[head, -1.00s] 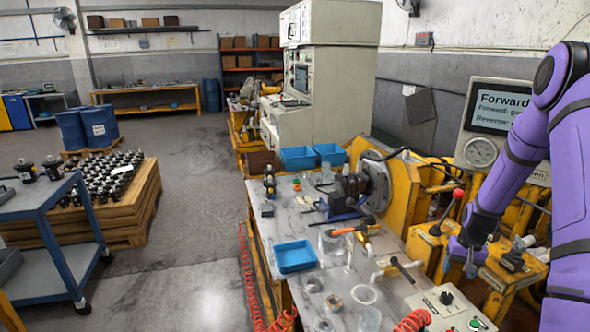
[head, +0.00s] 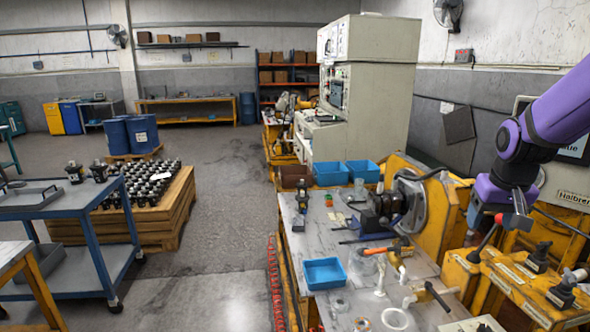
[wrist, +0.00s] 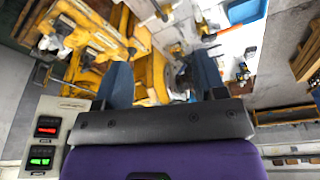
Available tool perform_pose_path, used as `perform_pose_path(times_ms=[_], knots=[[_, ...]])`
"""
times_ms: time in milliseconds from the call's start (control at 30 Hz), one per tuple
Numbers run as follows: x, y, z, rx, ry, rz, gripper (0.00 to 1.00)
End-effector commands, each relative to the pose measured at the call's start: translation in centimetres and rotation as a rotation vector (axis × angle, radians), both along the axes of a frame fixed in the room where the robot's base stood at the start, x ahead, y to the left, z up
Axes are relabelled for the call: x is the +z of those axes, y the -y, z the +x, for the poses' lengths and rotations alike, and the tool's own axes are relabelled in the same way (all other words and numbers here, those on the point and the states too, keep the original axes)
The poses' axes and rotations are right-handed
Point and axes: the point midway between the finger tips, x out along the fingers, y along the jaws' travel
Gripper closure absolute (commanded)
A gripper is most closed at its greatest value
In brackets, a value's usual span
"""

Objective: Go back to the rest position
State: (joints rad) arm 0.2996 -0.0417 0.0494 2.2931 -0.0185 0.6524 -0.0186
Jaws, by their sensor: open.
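My purple arm enters from the right edge of the head view. My gripper (head: 517,211) hangs above the yellow valve stand, close in the picture to the red-knobbed lever (head: 486,240); I cannot tell whether they touch. In the wrist view my gripper (wrist: 162,82) has its two blue-grey fingers spread wide with nothing between them. The yellow machinery (wrist: 150,60) shows beyond the fingers.
The workbench (head: 345,295) holds a blue tray (head: 325,272), a hydraulic motor (head: 383,206) and tools. More black levers (head: 538,257) stand on the yellow stand.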

Motion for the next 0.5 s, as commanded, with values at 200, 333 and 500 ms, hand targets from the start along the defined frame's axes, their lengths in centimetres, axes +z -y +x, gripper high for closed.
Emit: perform_pose_path(times_ms=[200,333,500], knots=[[4.5,-3.8,-4.5,0.058,0.062,-0.015,0.36],[6.5,-5.6,-7.5,0.091,0.096,-0.018,0.36],[8.4,-7.7,-11.6,0.134,0.141,-0.019,0.36]])
